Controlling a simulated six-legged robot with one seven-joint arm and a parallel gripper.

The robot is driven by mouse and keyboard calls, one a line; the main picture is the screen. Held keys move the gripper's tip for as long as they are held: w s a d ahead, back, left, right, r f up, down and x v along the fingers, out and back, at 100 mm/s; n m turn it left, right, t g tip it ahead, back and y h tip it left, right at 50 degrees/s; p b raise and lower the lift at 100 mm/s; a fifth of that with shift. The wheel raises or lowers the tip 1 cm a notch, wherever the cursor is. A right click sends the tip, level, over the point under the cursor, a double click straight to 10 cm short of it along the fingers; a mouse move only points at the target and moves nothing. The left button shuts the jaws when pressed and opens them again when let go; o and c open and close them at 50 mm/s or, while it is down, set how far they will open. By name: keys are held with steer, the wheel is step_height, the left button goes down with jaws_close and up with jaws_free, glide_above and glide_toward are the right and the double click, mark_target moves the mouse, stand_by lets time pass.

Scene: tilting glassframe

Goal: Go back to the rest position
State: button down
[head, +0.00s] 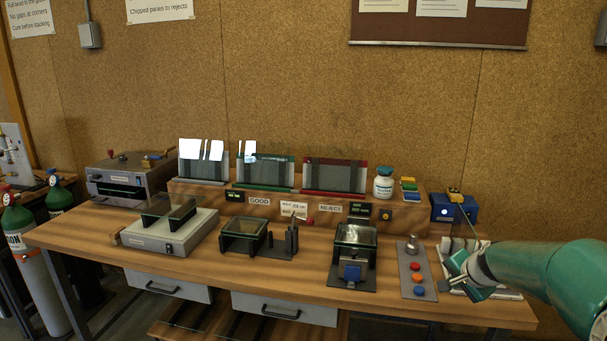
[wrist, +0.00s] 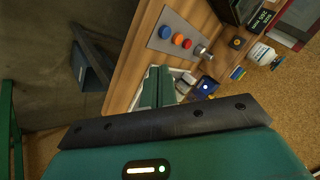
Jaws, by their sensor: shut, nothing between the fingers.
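My gripper (head: 462,275) is at the right end of the workbench, low over or beside a pale flat plate (head: 508,293). My green arm reaches in from the right edge of the head view. In the wrist view my green fingers (wrist: 158,88) lie together with nothing between them. The button panel (head: 416,268) with red, orange and blue buttons stands just left of my gripper. It also shows in the wrist view (wrist: 165,38). I cannot tell whether my fingers touch the plate.
Left of the panel stand a glass-topped fixture (head: 355,235), a black stand (head: 243,236) and a grey glass-topped unit (head: 170,236). A blue box (head: 453,207) and a white jar (head: 383,183) stand behind. Racks line the raised shelf. The space above the bench is free.

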steer(key=s+a+r+n+g, duration=0.1)
steer(key=s+a+r+n, duration=0.1)
steer(key=a, duration=0.4)
steer(key=s+a+r+n, duration=0.2)
steer(key=s+a, duration=0.1)
steer(key=a, duration=0.3)
steer(key=s+a+r+n, duration=0.1)
steer(key=s+a+n, duration=0.3)
steer(key=s+a, duration=0.3)
steer(key=s+a+r+n+g, duration=0.1)
steer(key=s+a+n, duration=0.3)
steer(key=s+a, duration=0.4)
steer(key=s, duration=0.7)
steer(key=shift+s+r+n+y, duration=0.3)
steer(key=shift+s+n, duration=0.05)
steer(key=shift+n, duration=0.05)
